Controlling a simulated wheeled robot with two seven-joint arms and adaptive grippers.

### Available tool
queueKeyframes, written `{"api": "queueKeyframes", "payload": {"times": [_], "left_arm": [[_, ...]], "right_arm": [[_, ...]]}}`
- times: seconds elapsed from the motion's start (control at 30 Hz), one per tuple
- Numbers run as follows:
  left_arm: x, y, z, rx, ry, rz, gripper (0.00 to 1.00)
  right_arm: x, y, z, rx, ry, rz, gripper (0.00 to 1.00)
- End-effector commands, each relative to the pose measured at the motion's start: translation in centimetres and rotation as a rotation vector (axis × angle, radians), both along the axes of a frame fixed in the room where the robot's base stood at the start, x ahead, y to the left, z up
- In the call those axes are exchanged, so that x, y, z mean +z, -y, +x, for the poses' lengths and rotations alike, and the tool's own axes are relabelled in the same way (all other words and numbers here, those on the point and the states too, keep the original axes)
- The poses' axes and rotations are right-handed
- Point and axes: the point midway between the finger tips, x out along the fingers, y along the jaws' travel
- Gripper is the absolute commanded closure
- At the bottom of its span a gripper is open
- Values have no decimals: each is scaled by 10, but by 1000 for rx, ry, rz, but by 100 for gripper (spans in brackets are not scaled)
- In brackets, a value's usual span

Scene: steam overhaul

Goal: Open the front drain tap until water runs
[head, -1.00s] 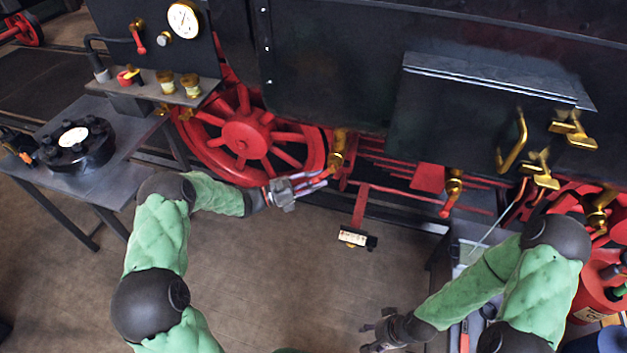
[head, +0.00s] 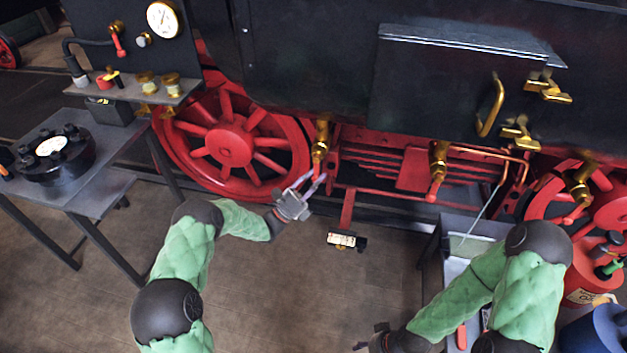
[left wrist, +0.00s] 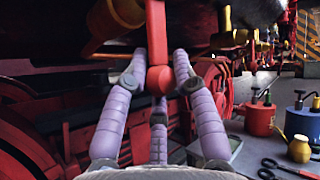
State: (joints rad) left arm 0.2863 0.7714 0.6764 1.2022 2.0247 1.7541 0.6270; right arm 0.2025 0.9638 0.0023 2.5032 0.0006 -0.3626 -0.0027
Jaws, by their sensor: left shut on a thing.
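Several brass taps with red levers hang along the engine's lower edge. The leftmost tap (head: 321,136) has its red lever (head: 317,170) pointing down. My left gripper (head: 311,182) reaches it from below and is shut on the lever. In the left wrist view the red lever (left wrist: 157,38), with its round end, sits between the purple-grey fingers, below a brass part (left wrist: 122,12). A second tap (head: 438,160) and a third tap (head: 578,183) stand further right, levers down. No water shows. My right gripper (head: 372,340) is low in the picture, away from the taps; its jaws are unclear.
A red spoked wheel (head: 229,147) is left of the held tap. A small placard (head: 346,241) is below. A grey bench (head: 118,190) stands left. A trolley tray (head: 455,270), a red can (head: 590,270) and a blue container (head: 598,330) are right. Floor between is clear.

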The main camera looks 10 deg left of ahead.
Motion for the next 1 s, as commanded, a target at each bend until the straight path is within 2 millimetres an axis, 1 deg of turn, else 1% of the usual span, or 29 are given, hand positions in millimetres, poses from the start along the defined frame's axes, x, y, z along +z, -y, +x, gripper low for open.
{"api": "queueKeyframes", "payload": {"times": [0.47,0.5,0.57,0.87,1.0], "left_arm": [[0,2,0,-1,-2,-14,100],[0,2,0,-1,-2,-14,64],[0,2,0,-1,-2,-14,48],[0,1,0,0,-1,-14,48],[-5,-3,-3,2,-3,-14,48]], "right_arm": [[0,0,0,0,0,0,48],[0,0,0,0,0,0,48],[0,0,0,0,0,0,48],[0,0,0,0,0,0,48],[-1,0,0,0,0,0,48]]}}
